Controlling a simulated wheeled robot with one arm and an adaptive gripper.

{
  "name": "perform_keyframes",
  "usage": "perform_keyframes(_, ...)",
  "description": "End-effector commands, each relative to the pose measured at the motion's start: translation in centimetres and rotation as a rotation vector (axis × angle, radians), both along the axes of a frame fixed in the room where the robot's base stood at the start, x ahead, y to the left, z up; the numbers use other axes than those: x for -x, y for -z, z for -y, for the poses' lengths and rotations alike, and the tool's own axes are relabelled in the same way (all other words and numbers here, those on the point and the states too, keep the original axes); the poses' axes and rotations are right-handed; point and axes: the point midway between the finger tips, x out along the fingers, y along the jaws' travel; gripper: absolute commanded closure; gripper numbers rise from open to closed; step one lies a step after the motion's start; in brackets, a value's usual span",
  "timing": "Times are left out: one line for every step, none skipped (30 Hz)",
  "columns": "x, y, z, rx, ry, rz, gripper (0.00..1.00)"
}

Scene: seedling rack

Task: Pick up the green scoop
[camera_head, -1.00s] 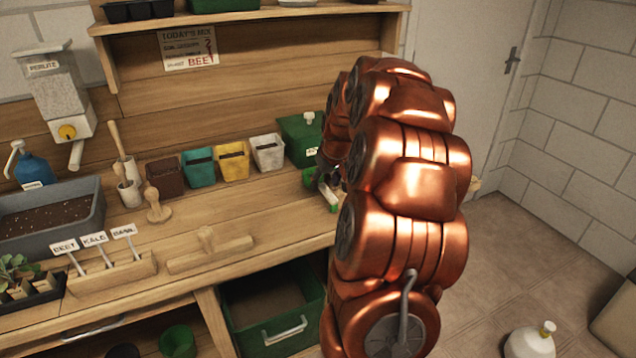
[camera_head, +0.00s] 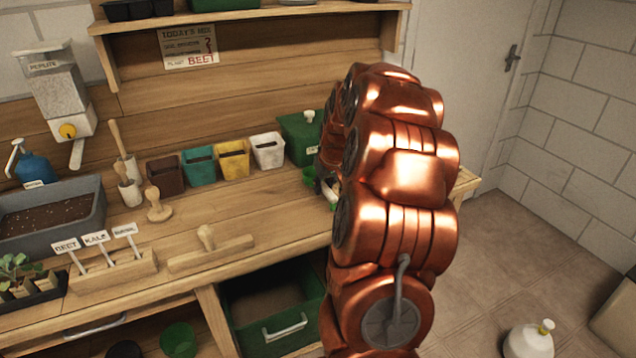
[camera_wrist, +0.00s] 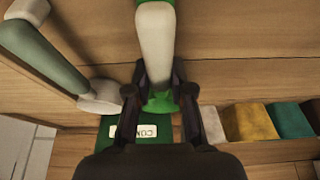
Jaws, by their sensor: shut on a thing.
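The green scoop (camera_wrist: 161,101) is between the fingers of my gripper (camera_wrist: 160,92) in the wrist view. Its pale handle (camera_wrist: 154,45) runs up towards the top edge and has green at its far end. My gripper is shut on the scoop. In the head view, a small green part of the scoop (camera_head: 308,177) shows beside my gripper (camera_head: 323,181), near the right end of the bench. My arm hides most of the rest. I cannot tell whether the scoop is clear of the bench top.
A lidded green box (camera_head: 300,139) stands just behind. White (camera_head: 268,152), yellow (camera_head: 233,160), teal (camera_head: 198,168) and brown (camera_head: 165,177) pots line up to its left. A grey-green handled tool (camera_wrist: 45,50) lies close by in the wrist view.

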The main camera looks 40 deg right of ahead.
Motion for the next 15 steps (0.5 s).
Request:
perform_keyframes(0.00, -0.01, 0.00, 0.000, 0.000, 0.000, 1.00)
perform_keyframes(0.00, -0.01, 0.00, 0.000, 0.000, 0.000, 1.00)
perform_keyframes(0.00, 0.00, 0.00, 0.000, 0.000, 0.000, 1.00)
perform_keyframes(0.00, -0.01, 0.00, 0.000, 0.000, 0.000, 1.00)
perform_keyframes(0.01, 0.00, 0.00, 0.000, 0.000, 0.000, 1.00)
perform_keyframes(0.00, 0.00, 0.00, 0.000, 0.000, 0.000, 1.00)
perform_keyframes(0.00, -0.01, 0.00, 0.000, 0.000, 0.000, 1.00)
perform_keyframes(0.00, -0.01, 0.00, 0.000, 0.000, 0.000, 1.00)
perform_keyframes(0.00, -0.03, 0.00, 0.000, 0.000, 0.000, 1.00)
perform_keyframes(0.00, -0.06, 0.00, 0.000, 0.000, 0.000, 1.00)
perform_keyframes(-0.01, -0.13, 0.00, 0.000, 0.000, 0.000, 1.00)
perform_keyframes(-0.02, -0.25, 0.00, 0.000, 0.000, 0.000, 1.00)
perform_keyframes(-0.02, -0.38, 0.00, 0.000, -0.001, 0.000, 1.00)
perform_keyframes(-0.01, -0.56, -0.02, 0.000, -0.001, 0.000, 1.00)
perform_keyframes(-0.01, -0.86, -0.03, -0.001, -0.001, -0.001, 1.00)
